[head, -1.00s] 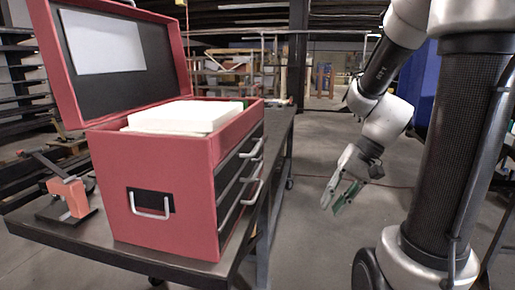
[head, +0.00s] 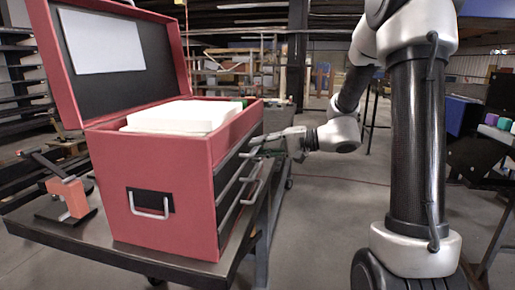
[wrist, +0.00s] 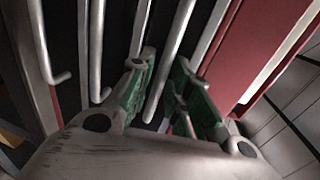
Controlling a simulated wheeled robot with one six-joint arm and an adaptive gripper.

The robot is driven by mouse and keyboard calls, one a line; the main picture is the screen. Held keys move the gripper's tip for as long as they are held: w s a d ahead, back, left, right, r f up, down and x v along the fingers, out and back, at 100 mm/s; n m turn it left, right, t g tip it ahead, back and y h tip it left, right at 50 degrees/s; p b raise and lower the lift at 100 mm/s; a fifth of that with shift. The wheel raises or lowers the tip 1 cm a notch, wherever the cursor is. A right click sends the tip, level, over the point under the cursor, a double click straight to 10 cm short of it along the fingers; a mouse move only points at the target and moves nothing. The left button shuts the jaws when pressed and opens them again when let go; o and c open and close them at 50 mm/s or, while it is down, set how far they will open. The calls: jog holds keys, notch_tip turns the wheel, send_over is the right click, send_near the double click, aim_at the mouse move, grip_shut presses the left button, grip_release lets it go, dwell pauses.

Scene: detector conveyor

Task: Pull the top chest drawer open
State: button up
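The red chest (head: 170,190) stands on the dark table with its lid raised. Its drawers face right in the head view, each with a pale bar handle. The top drawer's handle (head: 254,152) is partly hidden by my gripper (head: 268,143), which reaches in from the right. In the wrist view, my green-padded fingers (wrist: 163,66) are spread, with the top handle bar (wrist: 166,75) lying between them. A gap shows at each side of the bar. The top drawer looks shut.
Two lower handles (wrist: 97,50) run alongside, left of the fingers in the wrist view. White blocks (head: 180,116) fill the chest's top. An orange tool (head: 70,198) sits left of the chest on the table (head: 60,238).

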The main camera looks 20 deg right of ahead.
jog(key=shift+w+a+f, duration=0.1)
jog(key=shift+w+a, duration=0.15)
jog(key=shift+a, duration=0.15)
grip_shut()
jog(key=shift+s+d, duration=0.1)
jog(key=shift+d, duration=0.05)
jog(key=f+v, duration=0.2)
jog(key=v, duration=0.8)
jog(key=f+v, duration=0.2)
jog(key=v, duration=0.9)
jog(key=shift+s+d, duration=0.4)
jog(key=shift+d, duration=0.1)
jog(key=shift+f, duration=0.1)
grip_release()
jog(key=shift+d, duration=0.1)
